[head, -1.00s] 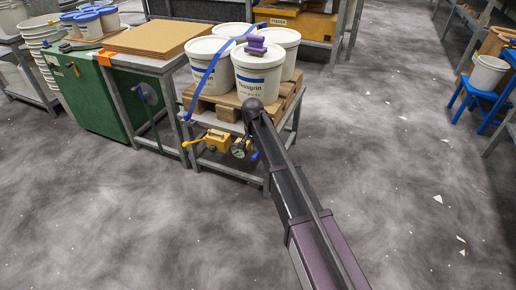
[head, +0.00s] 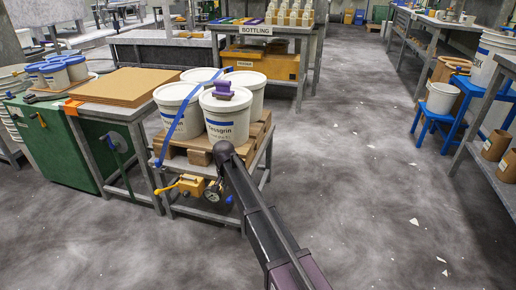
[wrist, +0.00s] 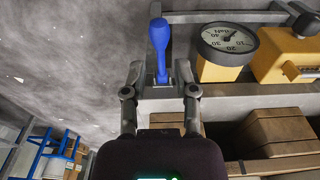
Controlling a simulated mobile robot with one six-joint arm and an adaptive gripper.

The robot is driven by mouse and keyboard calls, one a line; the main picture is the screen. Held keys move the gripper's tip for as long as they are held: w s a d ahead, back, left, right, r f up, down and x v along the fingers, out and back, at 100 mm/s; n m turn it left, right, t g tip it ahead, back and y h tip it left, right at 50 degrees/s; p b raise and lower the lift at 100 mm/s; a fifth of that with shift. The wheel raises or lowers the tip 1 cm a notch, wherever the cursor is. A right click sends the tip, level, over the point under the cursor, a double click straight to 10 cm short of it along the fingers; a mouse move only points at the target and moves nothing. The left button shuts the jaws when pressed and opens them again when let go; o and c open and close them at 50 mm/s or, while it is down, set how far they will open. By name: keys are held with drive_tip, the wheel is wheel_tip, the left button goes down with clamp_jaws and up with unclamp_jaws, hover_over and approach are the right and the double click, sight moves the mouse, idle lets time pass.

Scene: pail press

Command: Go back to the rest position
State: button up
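My gripper (wrist: 160,78) is open in the wrist view, with one finger on each side of a blue handle (wrist: 160,40). Gaps show between the handle and both fingertips. To the right are a round dial gauge (wrist: 228,42) and a yellow body (wrist: 285,50) on a grey rail. In the head view my arm hides the gripper. There the gauge (head: 213,191) and a yellow unit with a lever (head: 190,186) sit low on the front of the pail stand, and the blue handle (head: 229,200) shows beside my arm.
White pails (head: 227,118) stand on a wooden pallet (head: 200,155), under a blue strap with a purple block on top. A green cabinet (head: 55,150) and a bench stand left. Blue steps (head: 425,122) and shelving are at right. The floor (head: 370,190) between is mostly clear.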

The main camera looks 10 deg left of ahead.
drive_tip(key=shift+d, duration=0.1)
drive_tip(key=s+d+r+p, duration=0.3)
drive_tip(key=s+d, duration=0.3)
drive_tip(key=d, duration=0.9)
drive_tip(key=s+d+r+g+p, duration=0.15)
drive_tip(key=s+d, duration=0.45)
drive_tip(key=d, duration=0.9)
drive_tip(key=s+d+r+t+p, duration=0.1)
drive_tip(key=s+d+r+p, duration=0.2)
drive_tip(key=s+d, duration=0.8)
drive_tip(key=w+d+r+p, duration=0.1)
drive_tip(key=w+r+p, duration=0.1)
drive_tip(key=r+p, duration=1.7)
drive_tip(key=w+d+r+p, duration=0.2)
drive_tip(key=r+p, duration=1.7)
drive_tip(key=shift+w+d+r+n, duration=0.15)
drive_tip(key=shift+w+d+n, duration=0.1)
drive_tip(key=shift+w+n, duration=0.15)
drive_tip(key=shift+g, duration=0.25)
